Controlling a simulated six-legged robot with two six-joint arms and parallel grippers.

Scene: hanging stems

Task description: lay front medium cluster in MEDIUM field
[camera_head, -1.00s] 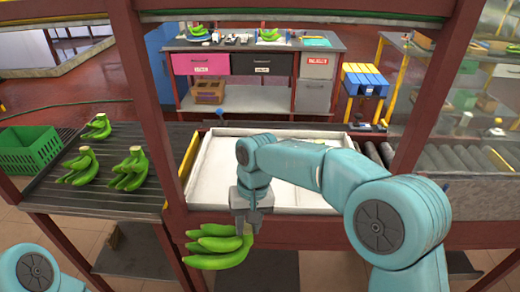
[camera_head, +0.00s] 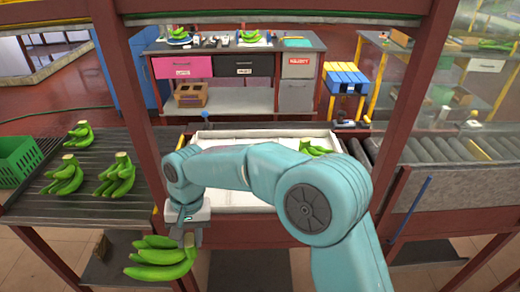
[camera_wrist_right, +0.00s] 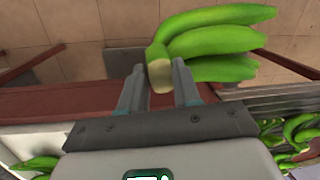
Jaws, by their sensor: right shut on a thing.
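My right gripper (camera_head: 188,238) is shut on the stem end of a green banana cluster (camera_head: 158,260), which hangs in front of the red frame, below the level of the tray. In the right wrist view the cluster's pale crown sits between the fingers (camera_wrist_right: 158,82), and the fruit (camera_wrist_right: 220,38) points to the right. A white tray (camera_head: 262,133) lies behind my arm, which hides much of it. Another green cluster (camera_head: 316,148) lies in its right part. No MEDIUM marking is readable on the tray. My left gripper is out of view.
A dark slatted table (camera_head: 45,203) on the left bears several green clusters (camera_head: 117,178) beside a green crate (camera_head: 18,160). A red post (camera_head: 128,85) stands between it and the tray. Rollers (camera_head: 362,150) lie to the right of the tray.

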